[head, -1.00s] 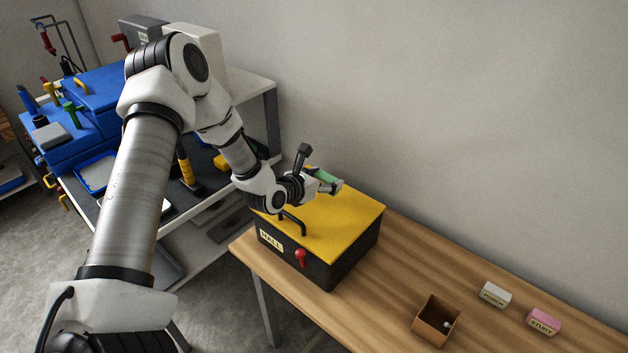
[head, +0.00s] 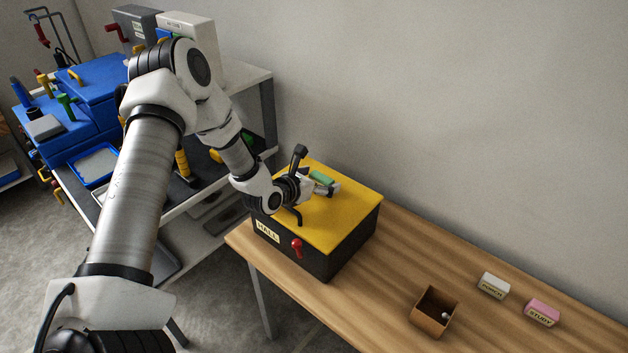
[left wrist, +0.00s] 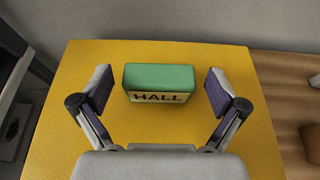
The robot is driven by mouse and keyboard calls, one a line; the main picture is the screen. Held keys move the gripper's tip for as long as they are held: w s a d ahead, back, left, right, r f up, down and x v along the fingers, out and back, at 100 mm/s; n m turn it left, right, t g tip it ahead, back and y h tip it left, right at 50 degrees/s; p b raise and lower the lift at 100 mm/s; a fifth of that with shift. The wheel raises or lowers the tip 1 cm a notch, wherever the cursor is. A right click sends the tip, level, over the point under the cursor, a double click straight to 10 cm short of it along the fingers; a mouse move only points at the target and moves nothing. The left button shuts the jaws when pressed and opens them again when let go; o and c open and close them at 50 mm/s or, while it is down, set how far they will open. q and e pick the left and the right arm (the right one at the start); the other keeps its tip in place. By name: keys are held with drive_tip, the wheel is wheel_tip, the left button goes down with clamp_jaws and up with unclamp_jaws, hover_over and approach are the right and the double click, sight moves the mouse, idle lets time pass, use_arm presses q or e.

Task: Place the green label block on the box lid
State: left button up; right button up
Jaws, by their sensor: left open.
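The green label block (left wrist: 160,78) rests on the yellow box lid (left wrist: 85,160), its "HALL" face toward the wrist camera. The block also shows in the head view (head: 321,178), partly behind my gripper. The yellow lid (head: 335,217) tops a black box (head: 330,262) with a "HALL" plate and a red lever on its front. My left gripper (left wrist: 158,85) is open, with one finger on each side of the block and a gap on both sides. It also shows low over the lid in the head view (head: 322,186). My right gripper is not in view.
On the wooden table (head: 385,270) stand a small open brown box (head: 425,318), a white "PORCH" block (head: 493,286) and a pink "STUDY" block (head: 542,312). A shelf unit with blue boxes (head: 90,110) stands left.

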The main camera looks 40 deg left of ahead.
use_arm(q)
drive_tip(key=shift+s+a+r, duration=0.1)
drive_tip(key=shift+s+r, duration=0.15)
drive_tip(key=shift+s, duration=0.05)
drive_tip(key=p+v, duration=0.1)
drive_tip(key=v, duration=0.9)
drive_tip(key=shift+s+r, duration=0.2)
drive_tip(key=shift+r, duration=0.1)
drive_tip(key=shift+s+p, duration=0.3)
drive_tip(key=shift+s, duration=0.05)
